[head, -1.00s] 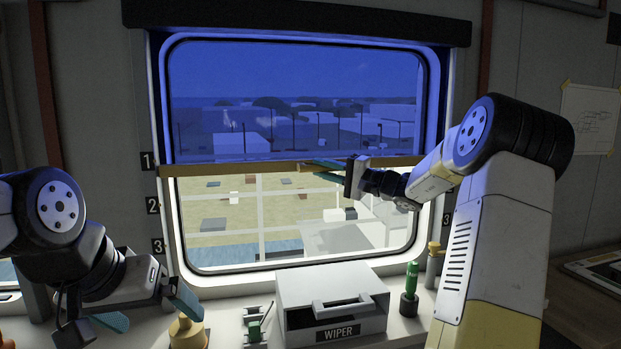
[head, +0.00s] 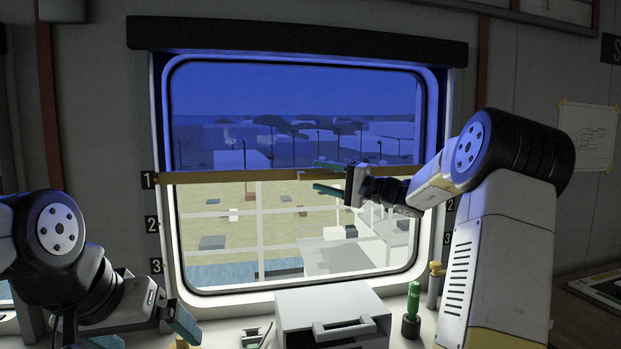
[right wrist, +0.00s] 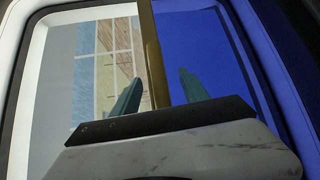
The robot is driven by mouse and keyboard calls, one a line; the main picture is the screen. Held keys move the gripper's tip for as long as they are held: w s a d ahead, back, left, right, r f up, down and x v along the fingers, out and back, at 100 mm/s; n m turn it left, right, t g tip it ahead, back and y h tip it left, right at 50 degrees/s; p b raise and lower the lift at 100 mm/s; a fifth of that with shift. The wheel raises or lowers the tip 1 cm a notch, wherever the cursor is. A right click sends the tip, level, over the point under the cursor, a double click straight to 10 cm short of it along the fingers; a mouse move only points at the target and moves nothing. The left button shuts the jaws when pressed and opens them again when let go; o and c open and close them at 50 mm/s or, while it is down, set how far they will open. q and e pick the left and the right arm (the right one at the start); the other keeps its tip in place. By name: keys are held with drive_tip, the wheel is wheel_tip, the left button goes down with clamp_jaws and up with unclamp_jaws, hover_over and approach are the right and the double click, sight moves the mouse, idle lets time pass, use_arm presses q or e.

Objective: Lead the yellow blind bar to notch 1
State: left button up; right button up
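The yellow blind bar (head: 230,177) spans the window level with the label 1 (head: 149,180) at its left end. The dark blue blind (head: 290,110) fills the window above it. My right gripper (head: 328,177) is at the bar right of its middle, with one finger above and one below its line. In the right wrist view the bar (right wrist: 152,50) runs between the two spread fingers (right wrist: 160,90), with gaps on both sides. Whether the bar is seated in the notch cannot be told. My left gripper (head: 145,332) is open and empty at the lower left.
Labels 2 (head: 151,224) and 3 (head: 156,266) mark lower positions on the left window frame. A grey box (head: 333,312) and a green-handled tool (head: 412,300) stand on the sill below. A dark valance (head: 290,40) hangs above the window.

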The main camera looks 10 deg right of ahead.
drive_tip(key=shift+v, duration=3.55)
drive_tip(key=v, duration=0.7)
drive_tip(key=s+a+f+n+g+h, duration=0.2)
drive_tip(key=s+a+f+g, duration=0.15)
drive_tip(key=s+a, duration=0.4)
drive_tip(key=s+a+f+n+g+h, duration=0.1)
drive_tip(key=s+a+f+g, duration=0.25)
drive_tip(key=a, duration=0.65)
drive_tip(key=s+f+n+h, duration=0.2)
drive_tip(key=s+f+h, duration=0.1)
drive_tip(key=s, duration=0.5)
drive_tip(key=s+d+f+n+h, duration=0.1)
drive_tip(key=s+f+h, duration=0.3)
drive_tip(key=s, duration=0.5)
drive_tip(key=shift+d+f+n+h, duration=0.3)
drive_tip(key=shift+n+h, duration=0.4)
drive_tip(key=shift+h, duration=0.5)
